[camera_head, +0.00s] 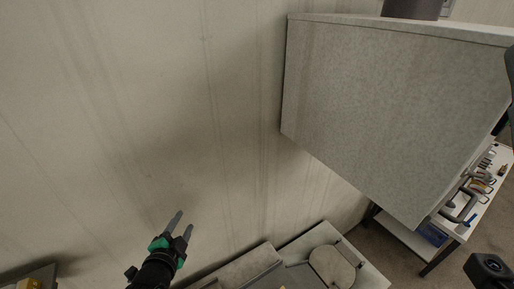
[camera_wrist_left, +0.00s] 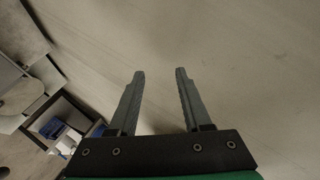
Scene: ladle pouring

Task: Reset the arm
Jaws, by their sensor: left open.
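My left gripper (camera_head: 183,222) shows low in the head view, left of centre, with grey fingers and green parts at its base. It is open and empty, and nothing touches its fingers. In the left wrist view the two fingers (camera_wrist_left: 160,73) stand apart with only a plain pale surface behind them. A dark part of my right arm shows at the right edge of the head view, but its gripper fingers do not show. No ladle can be made out.
A large grey speckled box-like unit (camera_head: 385,105) fills the upper right. Below it stands a white table (camera_head: 410,236) with several small tools. A grey counter with a round lid (camera_head: 331,266) is at the bottom. The area around my left gripper's fingers looks clear.

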